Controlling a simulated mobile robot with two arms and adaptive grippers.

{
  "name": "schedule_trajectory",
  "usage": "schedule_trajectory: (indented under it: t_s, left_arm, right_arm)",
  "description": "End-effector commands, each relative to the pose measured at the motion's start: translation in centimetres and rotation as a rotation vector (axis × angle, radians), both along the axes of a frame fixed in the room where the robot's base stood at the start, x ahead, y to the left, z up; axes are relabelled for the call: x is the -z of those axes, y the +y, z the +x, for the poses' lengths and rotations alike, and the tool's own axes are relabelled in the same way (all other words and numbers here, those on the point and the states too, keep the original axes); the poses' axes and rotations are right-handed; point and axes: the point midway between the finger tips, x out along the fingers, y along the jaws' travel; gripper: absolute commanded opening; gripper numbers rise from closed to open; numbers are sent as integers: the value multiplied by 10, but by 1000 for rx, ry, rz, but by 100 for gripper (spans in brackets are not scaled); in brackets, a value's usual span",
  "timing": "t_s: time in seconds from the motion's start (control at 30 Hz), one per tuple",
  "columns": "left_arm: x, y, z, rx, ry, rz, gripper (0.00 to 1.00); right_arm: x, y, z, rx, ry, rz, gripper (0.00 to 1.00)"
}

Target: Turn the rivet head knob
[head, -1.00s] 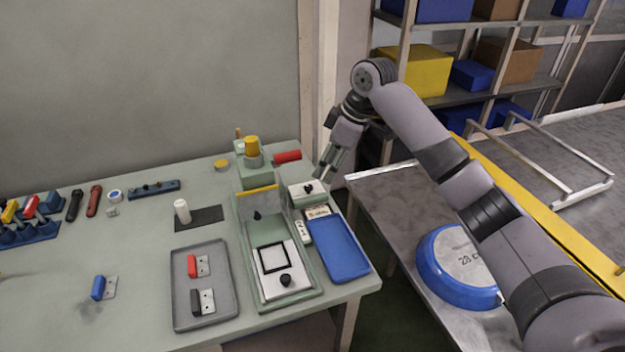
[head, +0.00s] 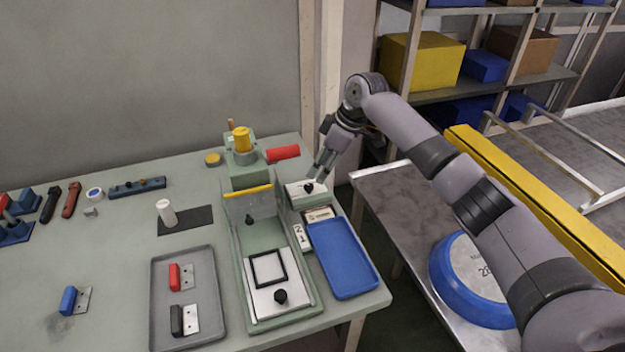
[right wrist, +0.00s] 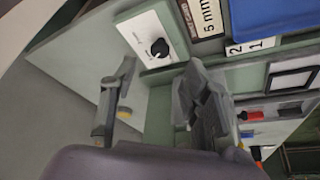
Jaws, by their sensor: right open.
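The rivet head knob is a small black dial (head: 308,187) on the white face of a green box (head: 296,201) at the table's right edge. It also shows in the right wrist view as a black knob (right wrist: 160,47) with scale marks around it. My right gripper (head: 320,174) hangs just above and beside the knob, fingers pointing down. In the right wrist view its two fingers (right wrist: 160,72) are apart, with the knob beyond the gap between their tips. Nothing is held, and I see no contact with the knob. My left gripper is not in view.
A green press with a yellow cap (head: 241,140) and a red handle (head: 283,154) stands left of the knob box. A blue tray (head: 345,258) and number cards (head: 302,237) lie in front. A metal conveyor table (head: 395,215) is to the right, across a gap.

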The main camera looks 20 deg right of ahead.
Motion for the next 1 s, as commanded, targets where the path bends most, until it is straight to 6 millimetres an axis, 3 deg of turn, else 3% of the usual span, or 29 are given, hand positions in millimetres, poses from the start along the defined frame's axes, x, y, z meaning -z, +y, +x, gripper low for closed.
schedule_trajectory:
  t_s: [0.17,0.4,0.77,1.0]
  left_arm:
    - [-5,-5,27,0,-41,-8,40]
    - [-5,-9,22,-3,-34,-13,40]
    - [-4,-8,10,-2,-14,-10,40]
    - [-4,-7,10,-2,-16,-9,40]
  right_arm:
    - [33,12,7,-1,2,0,43]
    - [57,19,14,0,-1,-1,43]
    - [61,21,15,0,-1,-1,42]
    - [61,20,15,0,-1,-1,26]
